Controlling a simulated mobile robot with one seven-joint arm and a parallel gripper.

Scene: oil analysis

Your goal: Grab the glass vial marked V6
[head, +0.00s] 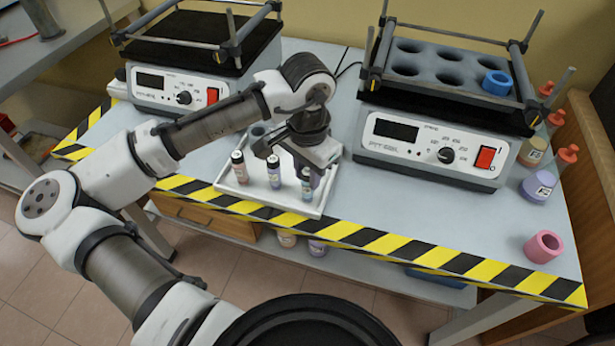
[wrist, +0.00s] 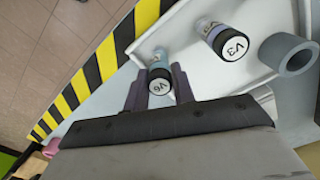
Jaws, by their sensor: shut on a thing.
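In the wrist view the vial V6 (wrist: 160,70) has a white cap with black "V6" and a blue-grey body. It is between the two fingers of my gripper (wrist: 158,88), which is shut on it. In the head view my gripper (head: 298,165) is low over a white tray (head: 318,198). Labels are too small to read there, so I cannot tell whether the vial is clear of the tray. Vial V3 (wrist: 226,40) is up and to the right of V6 in the wrist view.
A grey ring (wrist: 288,54) is on the tray beside V3. Two shaker machines (head: 175,85) (head: 435,140) stand behind the tray. A pink ring (head: 543,247) and several stoppered flasks (head: 538,186) are at the right. Striped tape (head: 400,244) marks the front table edge.

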